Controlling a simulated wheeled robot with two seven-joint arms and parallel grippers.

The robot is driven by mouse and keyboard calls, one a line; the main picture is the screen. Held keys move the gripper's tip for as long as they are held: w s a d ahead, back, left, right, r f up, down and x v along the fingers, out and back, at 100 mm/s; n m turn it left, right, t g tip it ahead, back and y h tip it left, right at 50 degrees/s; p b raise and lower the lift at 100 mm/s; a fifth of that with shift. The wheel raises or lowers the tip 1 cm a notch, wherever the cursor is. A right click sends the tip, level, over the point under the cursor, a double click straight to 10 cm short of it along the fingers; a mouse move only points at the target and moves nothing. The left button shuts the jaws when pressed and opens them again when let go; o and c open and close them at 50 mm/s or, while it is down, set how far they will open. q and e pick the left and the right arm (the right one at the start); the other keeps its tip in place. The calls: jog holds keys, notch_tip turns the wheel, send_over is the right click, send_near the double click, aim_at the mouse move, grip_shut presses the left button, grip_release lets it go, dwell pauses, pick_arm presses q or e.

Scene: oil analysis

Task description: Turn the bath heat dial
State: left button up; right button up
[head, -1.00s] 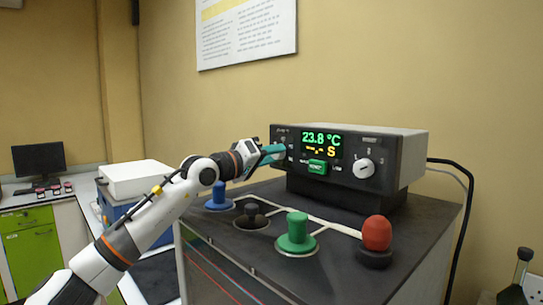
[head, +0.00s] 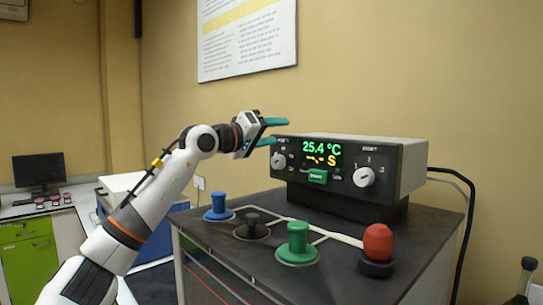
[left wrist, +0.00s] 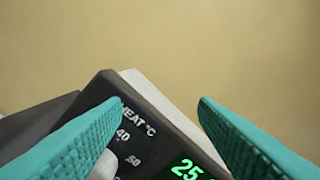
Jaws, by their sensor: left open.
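The heat dial (head: 278,161) is a white knob at the left end of the front panel of the control box (head: 403,168). In the left wrist view, a piece of the heat dial (left wrist: 105,166) shows below the "HEAT °C" label, partly hidden by a finger. My left gripper (head: 279,131) is open and empty, with its teal fingers above and apart from the dial, near the box's upper left corner. The display (head: 321,153) reads 25.4 °C in green. My right gripper is out of view.
A second white dial (head: 364,176) is at the panel's right, with a green button (head: 318,176) between. Blue (head: 218,207), black (head: 252,225) and green (head: 297,243) knobs and a red knob (head: 377,243) stand on the dark bench top in front.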

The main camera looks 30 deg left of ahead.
pick_arm(q)
jog(key=shift+r, duration=0.9)
jog(key=n+y+b, duration=0.1)
jog(key=n+b, duration=0.1)
jog(key=n, duration=0.8)
send_near(275, 163)
jog(key=p+x, duration=0.4)
jog(key=x, duration=0.4)
jog(key=shift+w+d+r, duration=0.1)
jog(key=shift+w+r, duration=0.05)
jog(key=shift+w, duration=0.1)
jog(key=shift+w+d, duration=0.1)
jog(key=shift+w, duration=0.3)
